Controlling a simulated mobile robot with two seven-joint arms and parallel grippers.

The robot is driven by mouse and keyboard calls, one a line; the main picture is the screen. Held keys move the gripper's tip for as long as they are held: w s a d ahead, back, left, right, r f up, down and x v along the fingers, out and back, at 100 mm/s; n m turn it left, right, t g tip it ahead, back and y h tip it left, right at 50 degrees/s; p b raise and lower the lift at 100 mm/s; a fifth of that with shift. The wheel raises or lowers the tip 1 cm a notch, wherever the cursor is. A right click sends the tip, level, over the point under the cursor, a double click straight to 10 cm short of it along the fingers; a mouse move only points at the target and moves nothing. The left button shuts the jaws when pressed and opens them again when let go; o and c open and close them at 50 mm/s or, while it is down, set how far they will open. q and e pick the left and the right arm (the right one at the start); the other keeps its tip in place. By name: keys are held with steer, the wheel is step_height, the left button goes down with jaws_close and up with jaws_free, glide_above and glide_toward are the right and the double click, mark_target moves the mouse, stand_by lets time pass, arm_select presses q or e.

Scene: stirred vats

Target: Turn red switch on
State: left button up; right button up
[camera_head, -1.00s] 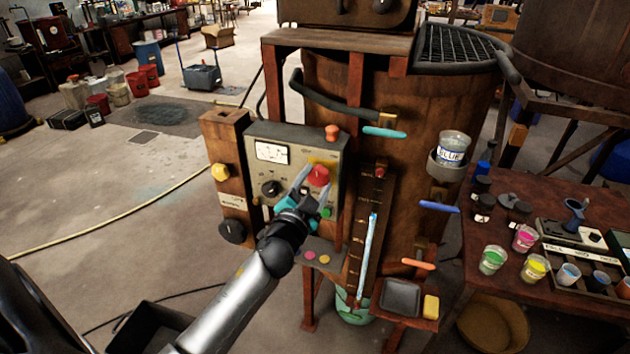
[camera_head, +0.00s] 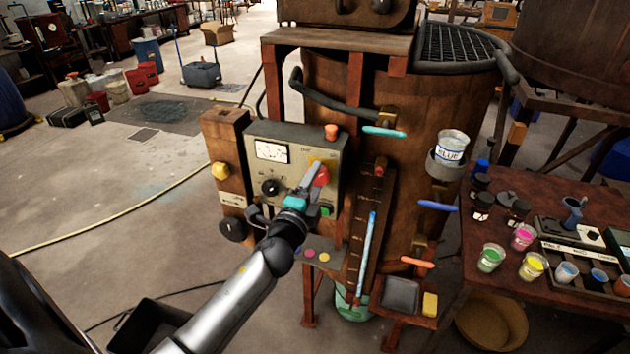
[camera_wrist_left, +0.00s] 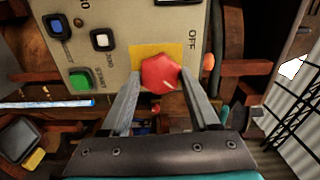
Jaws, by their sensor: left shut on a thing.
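The red switch (camera_head: 322,175) is a faceted red knob on a yellow plate at the right side of the grey control panel (camera_head: 260,172). My left gripper (camera_head: 314,172) reaches it from the lower left, and its fingers partly hide it in the head view. In the left wrist view the red switch (camera_wrist_left: 162,78) sits between the two fingers of my left gripper (camera_wrist_left: 160,92), which is shut on it. The word OFF shows sideways beside the yellow plate. My right gripper is in neither view.
The panel also has a dial meter (camera_head: 271,152), a black knob (camera_head: 271,187), an orange knob (camera_head: 332,132) on top and a green button (camera_wrist_left: 80,79). A worktable (camera_head: 545,205) with several cups stands at right. The floor at left is open.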

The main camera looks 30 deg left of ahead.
arm_select(q)
steer(key=shift+m, duration=0.4)
steer(key=o, duration=1.4)
steer(key=shift+s, duration=0.1)
steer(key=b+v, duration=0.2)
steer(key=v, duration=1.3)
steer(key=shift+d+b, duration=0.1)
steer(key=shift+b, duration=0.2)
steer(key=s+d+f+n+g+h+b, duration=0.1)
steer(key=s+d+f+n+g+b, duration=0.15)
steer(key=f, duration=1.15)
steer(key=s+d+f+n+g+h+b, duration=0.1)
steer(key=s+f+n+g+b, duration=0.15)
steer(key=f, duration=1.15)
steer(key=s+d+f+n+g+h+b, duration=0.1)
steer(key=s+d+f+n+g+b, duration=0.2)
steer(key=f, duration=1)
steer(key=s+d+f+n+g+b, duration=0.1)
steer(key=s+f+g+b, duration=0.1)
steer(key=s+f, duration=0.5)
steer(key=s+d+f+n+g+b, duration=0.1)
steer(key=s+f+n+g+b, duration=0.1)
steer(key=s+f, duration=0.6)
steer(key=s+f+n+g+h+b, duration=0.1)
steer(key=s+f+g, duration=0.3)
steer(key=s+f, duration=0.4)
steer(key=shift+s+d+n+g+b, duration=0.3)
steer(key=shift+s+d+n+b, duration=0.15)
steer(key=shift+s+n, duration=0.25)
